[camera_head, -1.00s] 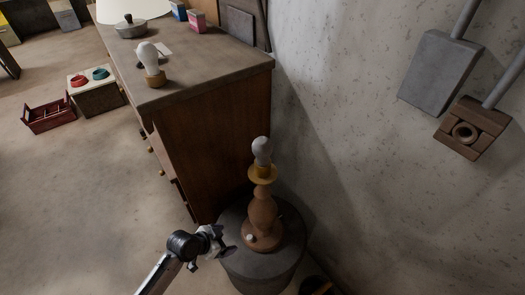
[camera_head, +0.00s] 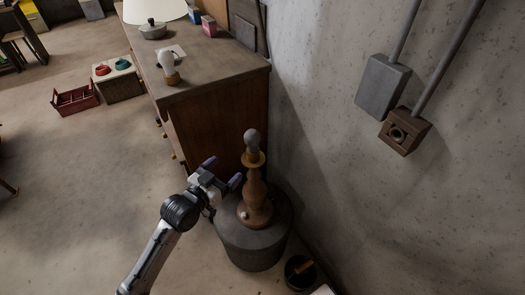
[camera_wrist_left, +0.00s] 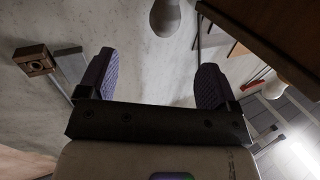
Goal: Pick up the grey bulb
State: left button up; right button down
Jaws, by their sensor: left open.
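The grey bulb (camera_head: 252,136) sits upright on top of a brown turned lamp base (camera_head: 256,189) with a yellow collar. The lamp stands on a dark round drum. My left gripper (camera_head: 222,172) is open and empty, left of the lamp and apart from it. Its two purple-padded fingers also show in the left wrist view (camera_wrist_left: 157,65). There a pale grey bulb (camera_wrist_left: 165,15), apparently this one, is cut off by the top edge, beyond the fingertips. My right gripper is not in view.
A wooden dresser (camera_head: 222,112) stands behind the lamp, with a whiter bulb (camera_head: 167,63) upright on it. The concrete wall (camera_head: 330,130) rises close on the right, carrying a grey box (camera_head: 383,88) and a wooden socket block (camera_head: 404,131). Open floor lies left.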

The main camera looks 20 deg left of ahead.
aim_at(247, 141)
pick_arm(q)
jog(key=shift+n, duration=0.5)
jog(key=w, duration=0.5)
jog(key=w+r, duration=0.1)
jog(key=w, duration=0.2)
jog(key=shift+d, duration=0.4)
jog(key=shift+w+d, duration=0.3)
jog(key=shift+w, duration=0.3)
jog(key=x, duration=0.4)
jog(key=shift+w+d+r+b, duration=0.2)
jog(key=shift+d+r+b, duration=0.05)
jog(key=shift+b, duration=0.15)
jog(key=shift+w+d, duration=0.1)
jog(key=shift+w, duration=0.25)
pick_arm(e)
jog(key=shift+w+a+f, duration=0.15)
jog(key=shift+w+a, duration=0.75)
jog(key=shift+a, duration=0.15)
pick_arm(q)
jog(key=c, duration=1)
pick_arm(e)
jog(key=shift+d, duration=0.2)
pick_arm(q)
jog(key=shift+r, duration=0.15)
